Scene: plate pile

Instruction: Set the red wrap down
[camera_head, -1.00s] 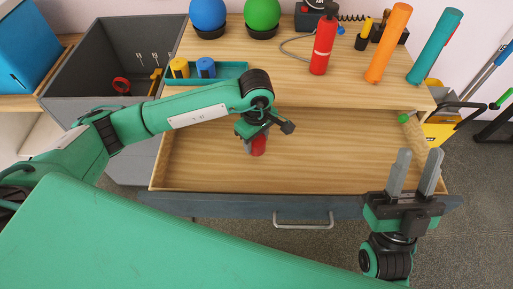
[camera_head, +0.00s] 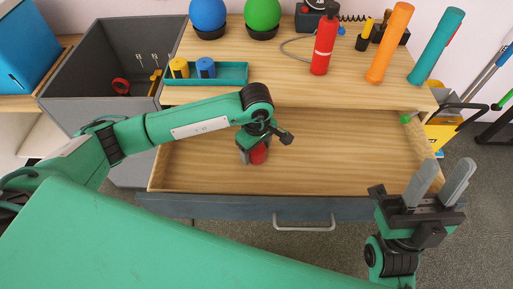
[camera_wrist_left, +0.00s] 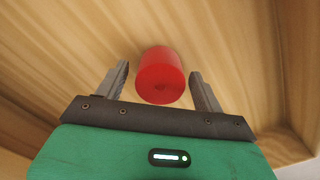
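The red wrap (camera_head: 258,154) is a short red cylinder low inside the open wooden drawer, partly hidden by my left gripper in the head view. It also shows in the left wrist view (camera_wrist_left: 160,78), between the two fingers, with a gap on each side. My left gripper (camera_head: 251,157) is open around it, its fingers (camera_wrist_left: 160,75) apart and not touching it. Whether the wrap rests fully on the drawer floor is hard to tell. My right gripper (camera_head: 444,170) is open and empty, beyond the drawer's front right corner.
The drawer floor (camera_head: 345,150) is bare to the right of the wrap. A teal tray (camera_head: 233,77) with a yellow roll (camera_head: 180,68) and a blue roll (camera_head: 206,68) sits on the tabletop. A red bottle (camera_head: 324,44) and an orange tube (camera_head: 389,43) stand behind.

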